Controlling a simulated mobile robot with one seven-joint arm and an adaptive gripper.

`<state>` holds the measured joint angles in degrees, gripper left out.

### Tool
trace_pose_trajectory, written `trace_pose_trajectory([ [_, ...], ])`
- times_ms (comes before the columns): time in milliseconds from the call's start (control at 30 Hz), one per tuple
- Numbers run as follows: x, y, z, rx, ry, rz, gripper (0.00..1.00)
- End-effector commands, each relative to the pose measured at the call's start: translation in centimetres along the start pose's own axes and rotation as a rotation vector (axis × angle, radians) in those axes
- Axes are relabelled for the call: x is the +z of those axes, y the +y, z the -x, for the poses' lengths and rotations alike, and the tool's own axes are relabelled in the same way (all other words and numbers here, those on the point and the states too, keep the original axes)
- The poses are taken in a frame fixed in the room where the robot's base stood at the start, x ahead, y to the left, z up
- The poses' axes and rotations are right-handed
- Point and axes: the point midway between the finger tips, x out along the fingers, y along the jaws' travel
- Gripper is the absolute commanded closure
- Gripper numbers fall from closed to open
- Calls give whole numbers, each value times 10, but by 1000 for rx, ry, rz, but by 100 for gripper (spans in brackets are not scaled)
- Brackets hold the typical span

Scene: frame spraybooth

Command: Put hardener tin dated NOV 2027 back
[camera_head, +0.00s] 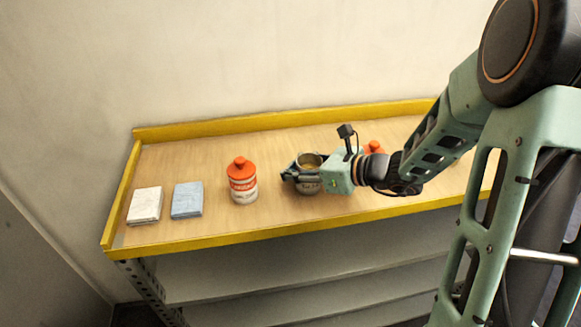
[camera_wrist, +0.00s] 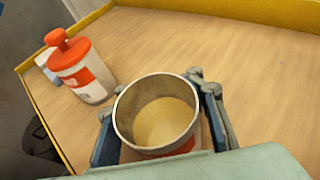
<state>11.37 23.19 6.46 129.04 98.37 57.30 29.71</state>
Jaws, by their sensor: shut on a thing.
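My gripper (camera_head: 292,176) is shut on an open-topped metal cup (camera_head: 309,161). The wrist view shows the cup (camera_wrist: 157,112) between the two fingers, upright, with a pale yellow-tan inside. I cannot tell whether its base touches the shelf top. A white tin with an orange-red cap and label band (camera_head: 242,181) stands upright to the left of my gripper; it also shows at the left in the wrist view (camera_wrist: 84,72). Another orange-red cap (camera_head: 374,147) shows behind my wrist, its body mostly hidden. No date is readable on any tin.
The wooden shelf top (camera_head: 200,160) has a raised yellow rim (camera_head: 250,119) at the back. A white pad (camera_head: 145,205) and a blue pad (camera_head: 187,199) lie at the left end. Bare wood shows behind the tin and the cup. Lower shelves (camera_head: 270,275) are below.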

Motion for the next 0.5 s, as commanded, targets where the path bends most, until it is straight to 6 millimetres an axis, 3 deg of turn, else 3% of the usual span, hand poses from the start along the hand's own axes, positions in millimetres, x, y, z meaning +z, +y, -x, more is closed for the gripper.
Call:
trace_pose_trajectory([
  [67,-3,0,-1,0,-1,0,100],
  [100,-4,0,-2,0,0,0,76],
  [400,-2,0,-1,0,0,0,43],
  [500,-2,0,-1,0,0,0,42],
])
